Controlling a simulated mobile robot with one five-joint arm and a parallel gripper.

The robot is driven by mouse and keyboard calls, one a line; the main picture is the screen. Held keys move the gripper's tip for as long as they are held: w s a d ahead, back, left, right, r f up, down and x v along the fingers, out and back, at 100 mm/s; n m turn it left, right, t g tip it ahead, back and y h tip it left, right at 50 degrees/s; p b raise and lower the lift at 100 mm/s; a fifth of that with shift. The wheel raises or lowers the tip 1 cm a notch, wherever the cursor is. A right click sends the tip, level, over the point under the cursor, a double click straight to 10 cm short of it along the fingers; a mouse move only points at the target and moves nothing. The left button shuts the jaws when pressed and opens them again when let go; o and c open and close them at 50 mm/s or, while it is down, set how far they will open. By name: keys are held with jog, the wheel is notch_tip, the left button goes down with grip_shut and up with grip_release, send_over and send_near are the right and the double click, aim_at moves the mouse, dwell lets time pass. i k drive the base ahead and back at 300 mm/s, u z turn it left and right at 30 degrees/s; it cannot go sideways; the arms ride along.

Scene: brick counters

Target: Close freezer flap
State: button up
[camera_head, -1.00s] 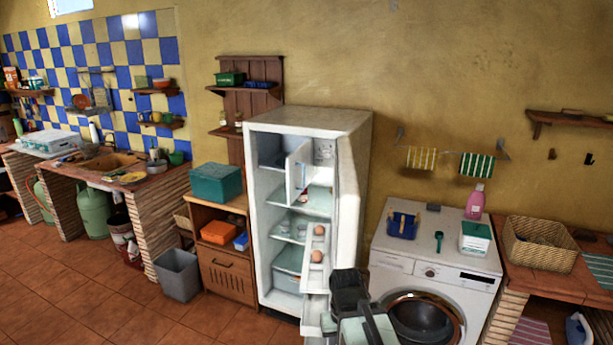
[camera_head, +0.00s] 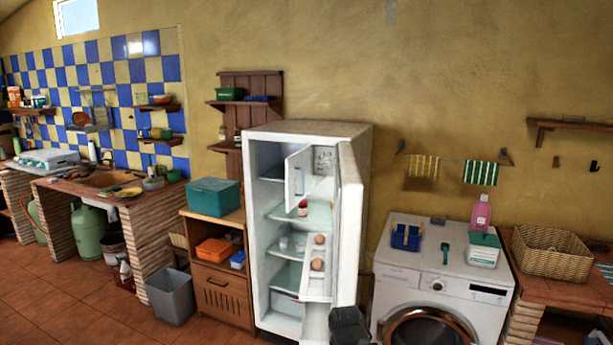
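The white fridge (camera_head: 308,129) stands open in the middle of the camera_head view. Its small white freezer flap (camera_head: 299,172) is at the top of the inside and stands open, swung out toward me. It hides part of the freezer compartment (camera_head: 325,160). The main fridge door (camera_head: 349,225) is swung wide open on the right side. Only a dark part of my gripper (camera_head: 348,326) shows at the bottom edge, low in front of the fridge door and well below the flap. Its fingers cannot be made out.
Eggs (camera_head: 318,252) sit in the door shelf, and a red-capped jar (camera_head: 303,208) stands on an inner shelf. A washing machine (camera_head: 440,290) is close on the right. A wooden cabinet (camera_head: 217,290) and a grey bin (camera_head: 172,297) stand on the left. Tiled floor (camera_head: 80,310) is free further left.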

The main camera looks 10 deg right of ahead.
aim_at(300, 176)
jog(key=u, duration=2.35)
jog(key=i, duration=1.4)
jog(key=z, duration=2.15)
jog(key=i, duration=1)
jog(key=u, duration=0.15)
